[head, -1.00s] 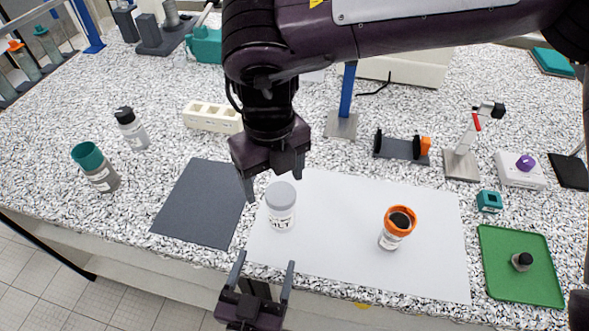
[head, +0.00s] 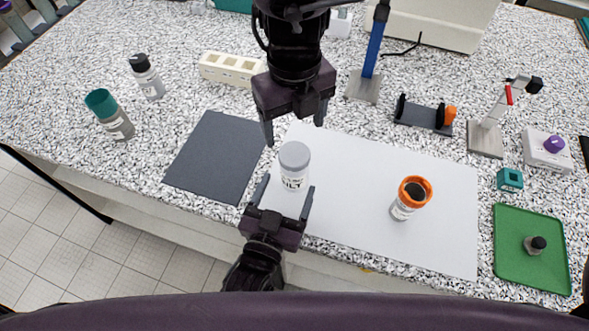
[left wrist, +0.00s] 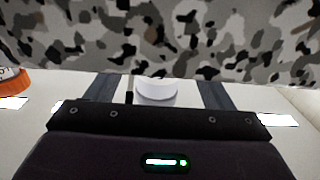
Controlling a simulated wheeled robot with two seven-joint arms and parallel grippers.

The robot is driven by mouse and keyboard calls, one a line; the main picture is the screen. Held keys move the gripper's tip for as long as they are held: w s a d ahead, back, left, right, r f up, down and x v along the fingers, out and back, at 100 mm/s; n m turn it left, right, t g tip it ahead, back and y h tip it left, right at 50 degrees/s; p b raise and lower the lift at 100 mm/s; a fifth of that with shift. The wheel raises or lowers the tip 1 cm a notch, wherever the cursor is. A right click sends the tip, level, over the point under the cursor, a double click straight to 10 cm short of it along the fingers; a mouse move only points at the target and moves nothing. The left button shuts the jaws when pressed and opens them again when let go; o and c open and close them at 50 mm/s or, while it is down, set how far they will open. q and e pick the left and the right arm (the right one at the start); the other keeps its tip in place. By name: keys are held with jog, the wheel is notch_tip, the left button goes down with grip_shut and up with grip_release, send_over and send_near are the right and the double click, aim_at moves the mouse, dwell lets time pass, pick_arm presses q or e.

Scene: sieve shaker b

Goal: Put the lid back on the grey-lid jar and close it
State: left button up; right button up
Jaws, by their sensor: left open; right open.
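The grey-lid jar (head: 293,180) stands upright on the white sheet, near its left edge. Its grey lid (head: 294,154) sits on top and looks level; I cannot tell how tight it is. My left gripper (head: 288,184) is open, with its fingers on either side of the jar's lower body, coming from the near side. In the left wrist view the lid (left wrist: 155,92) shows between the open fingers (left wrist: 158,90); most of the jar's body is hidden there. My right gripper (head: 294,134) is open and empty, pointing down above and just behind the lid.
A dark mat (head: 214,158) lies left. A teal-lid jar (head: 109,115) and black-capped bottle (head: 147,77) stand further left. A green tray (head: 515,262) is at right.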

aim_at(290, 181)
pick_arm(q)
jog(key=shift+x, duration=1.5)
grip_shut()
pick_arm(e)
jog(key=n, duration=1)
jog(key=shift+n, duration=0.4)
jog(key=n, duration=1.1)
jog(key=shift+n, duration=0.4)
